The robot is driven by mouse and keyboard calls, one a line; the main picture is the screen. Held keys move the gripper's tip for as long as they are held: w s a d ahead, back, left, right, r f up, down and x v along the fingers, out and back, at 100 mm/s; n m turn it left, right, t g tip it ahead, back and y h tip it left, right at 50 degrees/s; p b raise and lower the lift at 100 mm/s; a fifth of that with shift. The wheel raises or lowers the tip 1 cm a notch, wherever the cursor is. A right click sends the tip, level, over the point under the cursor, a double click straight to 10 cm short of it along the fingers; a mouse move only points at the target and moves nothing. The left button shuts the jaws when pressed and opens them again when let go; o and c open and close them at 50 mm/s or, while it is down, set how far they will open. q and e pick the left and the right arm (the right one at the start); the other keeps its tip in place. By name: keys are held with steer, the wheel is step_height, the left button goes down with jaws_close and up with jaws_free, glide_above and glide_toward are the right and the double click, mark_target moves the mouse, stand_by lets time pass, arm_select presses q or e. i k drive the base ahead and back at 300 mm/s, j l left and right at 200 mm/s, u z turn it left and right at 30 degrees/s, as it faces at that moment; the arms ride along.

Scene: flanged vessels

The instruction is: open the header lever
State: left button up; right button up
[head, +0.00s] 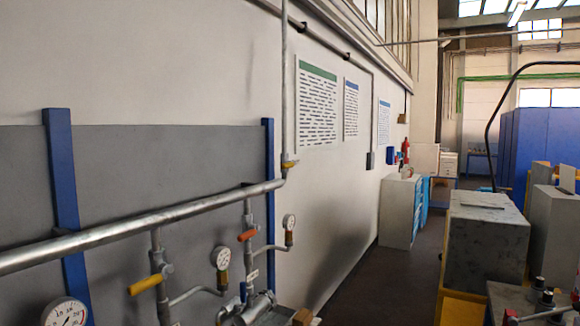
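A thick grey header pipe (130,228) runs along the wall from the left edge and meets a vertical pipe. A small yellow lever (290,163) sits at that joint. Two branch pipes hang below: one carries a yellow lever (146,285), the other an orange lever (247,235). Both of these levers stick out sideways from their pipes. No label tells which of the three is the header lever. Neither of my grippers is in view.
Pressure gauges (221,257) stand beside the branches, with metal fittings (255,308) at the bottom edge. Blue posts (64,190) hold the pipe at the wall. A dark floor aisle (385,275) is open between the wall and a grey box (486,240).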

mark_target(292, 164)
steer(key=i+l, duration=0.25)
steer(key=i, duration=0.25)
steer(key=i+l+u, duration=0.1)
steer(key=i+l, duration=0.15)
steer(key=i, duration=0.3)
steer(key=i+l, duration=0.25)
steer(key=i, duration=0.25)
steer(key=u, duration=0.05)
